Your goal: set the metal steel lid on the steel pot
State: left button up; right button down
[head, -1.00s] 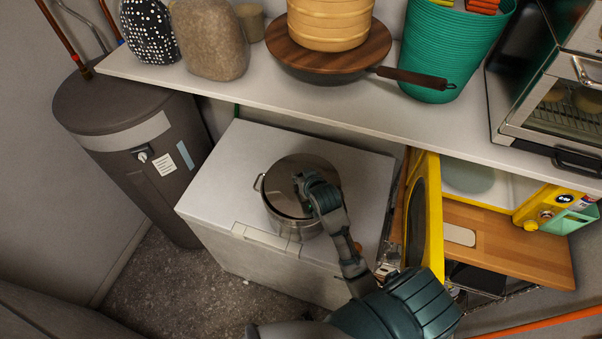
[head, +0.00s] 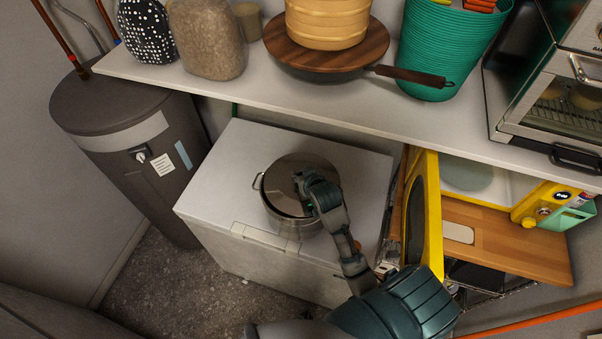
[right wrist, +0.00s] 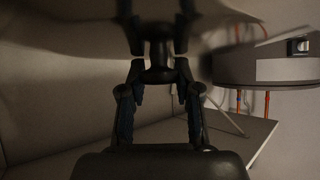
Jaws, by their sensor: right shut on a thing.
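The steel pot (head: 291,222) stands on the white chest-like box, with a loop handle showing at its left. The round steel lid (head: 290,172) is over the pot's mouth, and a dark gap shows along the near left edge, so whether it sits flat is unclear. My right gripper (head: 304,184) is at the middle of the lid. In the right wrist view its two fingers (right wrist: 158,75) are closed on the lid's dark knob (right wrist: 157,57), with the lid's underside or top filling the upper part. My left gripper is out of view.
The white box top (head: 235,170) has free room around the pot. A white shelf (head: 240,98) runs behind it, holding a pan, a bamboo steamer and a green basket. A yellow open door (head: 431,215) stands to the right. A grey tank (head: 135,140) is at left.

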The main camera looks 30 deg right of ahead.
aim_at(293, 182)
jog(key=shift+a+r, duration=0.2)
jog(key=shift+a, duration=0.25)
jog(key=shift+a+r, duration=0.15)
jog(key=shift+a, duration=1)
jog(key=shift+d, duration=0.3)
jog(key=shift+d+f, duration=0.2)
jog(key=shift+d, duration=0.2)
jog(key=shift+a, duration=0.55)
jog(key=shift+a+f, duration=0.2)
jog(key=shift+a, duration=0.1)
jog(key=shift+d, duration=0.25)
jog(key=shift+d+r, duration=0.2)
jog(key=shift+d, duration=0.15)
jog(key=shift+d+r, duration=0.1)
jog(key=shift+r, duration=0.3)
jog(key=shift+a+r, duration=0.2)
jog(key=shift+a, duration=0.35)
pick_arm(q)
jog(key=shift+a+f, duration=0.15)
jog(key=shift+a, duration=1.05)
